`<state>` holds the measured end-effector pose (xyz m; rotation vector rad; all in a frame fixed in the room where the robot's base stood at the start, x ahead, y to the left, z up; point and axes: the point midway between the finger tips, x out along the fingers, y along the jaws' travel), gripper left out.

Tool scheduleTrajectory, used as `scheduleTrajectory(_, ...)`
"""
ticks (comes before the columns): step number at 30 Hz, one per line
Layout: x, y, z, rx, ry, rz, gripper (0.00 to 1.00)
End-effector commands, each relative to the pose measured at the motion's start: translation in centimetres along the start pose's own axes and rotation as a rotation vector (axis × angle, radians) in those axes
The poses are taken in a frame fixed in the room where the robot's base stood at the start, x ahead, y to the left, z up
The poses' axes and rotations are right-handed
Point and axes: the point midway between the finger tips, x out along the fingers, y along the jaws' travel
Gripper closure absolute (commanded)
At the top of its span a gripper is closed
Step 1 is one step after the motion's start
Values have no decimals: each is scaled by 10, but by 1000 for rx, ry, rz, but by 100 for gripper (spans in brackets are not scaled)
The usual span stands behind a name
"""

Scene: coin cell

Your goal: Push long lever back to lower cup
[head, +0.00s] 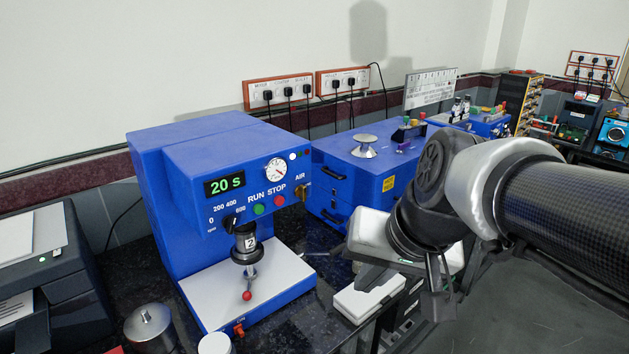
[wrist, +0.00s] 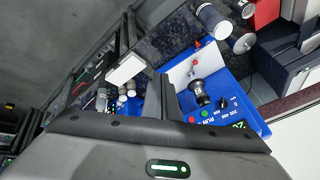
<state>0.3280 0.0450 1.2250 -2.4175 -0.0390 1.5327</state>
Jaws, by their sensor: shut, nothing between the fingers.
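The blue machine (head: 225,165) has a green "20 s" display, a gauge and RUN and STOP buttons. A dark and silver cup (head: 245,243) hangs under its front head, above the pale base plate. A thin lever with a red ball end (head: 247,295) points forward and down from below the cup. The cup (wrist: 201,93) and the red ball (wrist: 196,63) also show in the wrist view. My gripper (head: 439,300) is to the right of the machine, clear of the lever. Its fingers (wrist: 161,85) are shut and empty in the wrist view.
A blue drawer unit (head: 350,180) stands right of the machine. A white box (head: 368,296) lies between machine and gripper. A metal jar (head: 149,327) and white-lidded container (head: 214,344) stand at front left. A dark printer (head: 50,280) is far left.

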Motion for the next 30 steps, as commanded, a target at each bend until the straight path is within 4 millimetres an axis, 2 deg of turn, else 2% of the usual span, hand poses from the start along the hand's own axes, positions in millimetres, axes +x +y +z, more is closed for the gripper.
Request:
scheduleTrajectory(1,25,-4,-6,68,-17,-35,100)
scheduleTrajectory(7,95,-20,-44,404,-97,-175,100)
scheduleTrajectory(14,172,-5,-78,881,-255,-311,100)
scheduleTrajectory(20,239,29,-110,1326,-377,-458,100)
scheduleTrajectory(24,284,66,-133,1644,-444,-583,100)
scheduleTrajectory(30,333,125,-156,2022,-501,-759,100)
